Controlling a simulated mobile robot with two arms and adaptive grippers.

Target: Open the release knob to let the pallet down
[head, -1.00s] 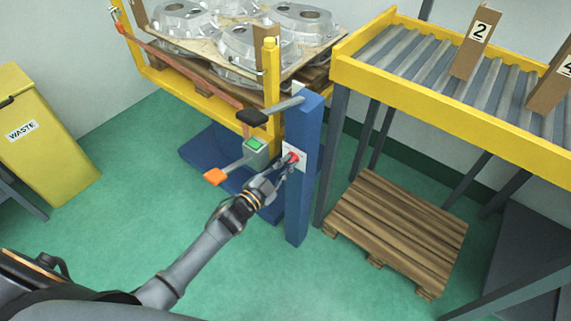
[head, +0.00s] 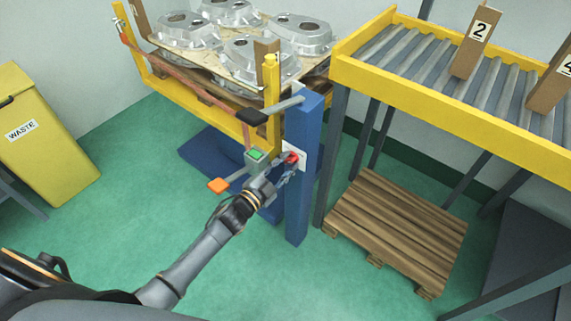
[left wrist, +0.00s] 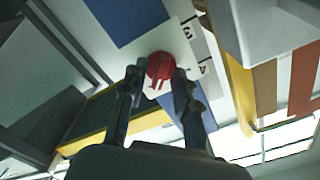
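The red release knob (head: 291,157) is on a white plate on the blue column of the lift. In the left wrist view the round red knob (left wrist: 160,68) lies between the two dark fingertips of my left gripper (left wrist: 160,78), which press on its sides. In the head view my left gripper (head: 284,172) reaches the knob from the front left. The wooden pallet (head: 205,78) carries several aluminium castings (head: 259,58) and rests on the yellow carriage (head: 184,97) of the lift. My right gripper is not in view.
A black-ended lever (head: 251,116) sticks out left from the column top. A green-buttoned box (head: 256,156) and an orange piece (head: 218,186) are close to my left wrist. A roller conveyor (head: 400,75) and an empty pallet (head: 395,230) are at right. A yellow waste bin (head: 42,140) is at left.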

